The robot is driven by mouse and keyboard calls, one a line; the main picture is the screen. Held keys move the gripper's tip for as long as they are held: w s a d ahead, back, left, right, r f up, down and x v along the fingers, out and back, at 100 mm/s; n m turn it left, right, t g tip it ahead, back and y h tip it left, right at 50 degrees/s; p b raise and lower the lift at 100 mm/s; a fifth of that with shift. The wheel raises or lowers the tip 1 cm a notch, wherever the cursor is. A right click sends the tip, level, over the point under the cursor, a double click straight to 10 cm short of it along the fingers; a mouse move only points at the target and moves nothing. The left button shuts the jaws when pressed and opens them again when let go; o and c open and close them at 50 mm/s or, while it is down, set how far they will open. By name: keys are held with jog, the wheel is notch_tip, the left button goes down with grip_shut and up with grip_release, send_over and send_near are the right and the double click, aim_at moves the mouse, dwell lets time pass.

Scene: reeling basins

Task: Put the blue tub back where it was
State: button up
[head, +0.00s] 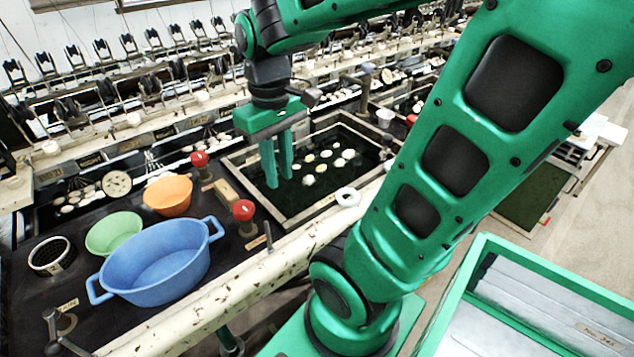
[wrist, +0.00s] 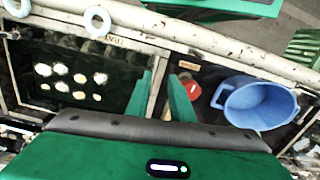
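The blue tub (head: 155,265) is oval with two loop handles. It sits upright and looks empty on the dark bench top at the left, in front of the green bowl (head: 113,232) and the orange bowl (head: 167,196). In the wrist view the tub (wrist: 258,104) is at the right, apart from my gripper. My gripper (head: 279,184) hangs fingers down over the near left part of the dark water basin, to the right of the tub. In the wrist view its fingers (wrist: 162,76) stand apart with nothing between them, so it is open and empty.
The basin (head: 330,200) holds several pale cocoons. Red knobs (head: 243,210) stand between basin and tub. A dark cylinder-shaped container (head: 50,256) is left of the tub. A chipped cream rail (head: 240,290) runs along the bench front. A green-rimmed bin (head: 545,274) stands at lower right.

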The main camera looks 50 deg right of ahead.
jog(key=s+d+f+m, duration=0.2)
jog(key=s+d+m, duration=0.2)
jog(key=s, duration=0.4)
jog(key=shift+f+m, duration=0.2)
jog(key=shift+m, duration=0.6)
jog(key=shift+w+d, duration=0.1)
jog(key=shift+w, duration=0.05)
